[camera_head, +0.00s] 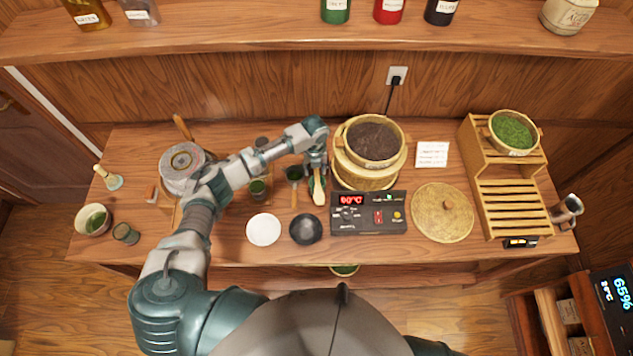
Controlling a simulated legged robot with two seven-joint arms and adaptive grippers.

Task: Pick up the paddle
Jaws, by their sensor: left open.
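A pale wooden piece that looks like the paddle (319,192) lies on the table near its middle, beside the control box. Its far part is hidden under my left gripper. My left gripper (317,172) points down right over it, open; I cannot tell whether the fingers touch the paddle. A dark green shape shows around the paddle, partly hidden. My right gripper is not in view.
A bamboo steamer (392,163) with dark tea stands close to the right of my gripper. A strainer (294,174) lies just left. A black bowl (306,229), white dish (263,230) and control box (368,222) sit in front. A woven lid (443,228) lies further right.

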